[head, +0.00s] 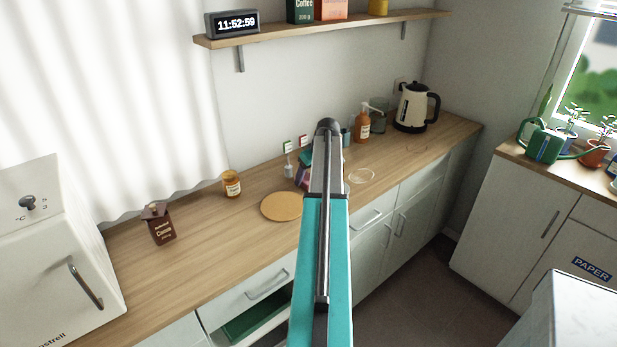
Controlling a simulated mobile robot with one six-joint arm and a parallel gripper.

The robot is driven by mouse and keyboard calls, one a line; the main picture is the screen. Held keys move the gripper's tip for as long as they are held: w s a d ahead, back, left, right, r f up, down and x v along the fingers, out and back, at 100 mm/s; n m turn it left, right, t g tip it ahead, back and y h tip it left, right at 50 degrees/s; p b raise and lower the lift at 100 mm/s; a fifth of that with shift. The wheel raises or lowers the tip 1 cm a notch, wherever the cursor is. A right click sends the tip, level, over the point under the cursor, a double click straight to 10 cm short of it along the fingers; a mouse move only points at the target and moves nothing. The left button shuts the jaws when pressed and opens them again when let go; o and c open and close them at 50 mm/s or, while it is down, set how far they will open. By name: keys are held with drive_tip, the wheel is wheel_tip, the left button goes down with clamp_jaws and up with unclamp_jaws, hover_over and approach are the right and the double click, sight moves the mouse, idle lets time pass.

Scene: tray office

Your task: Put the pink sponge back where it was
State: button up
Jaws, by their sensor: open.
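I cannot make out a pink sponge in the head view. My teal and grey arm rises from the bottom middle and covers part of the counter. My gripper cannot be seen; the arm may hide it. A small dark, purplish and teal item (302,177) shows at the arm's left edge on the counter, mostly covered, and I cannot tell what it is. A thin pale ring outline (361,176) lies on the counter just right of the arm.
The wooden counter (190,262) holds a cocoa packet (159,224), an orange-lidded jar (231,184), a round cork mat (280,207), an amber pump bottle (362,124) and a kettle (412,107). A drawer with a green tray (256,318) stands open below. The counter's left stretch is mostly clear.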

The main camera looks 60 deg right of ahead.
drive_tip(key=b+v, duration=0.2)
drive_tip(key=v, duration=1)
drive_tip(key=shift+r, duration=0.2)
idle(0.7)
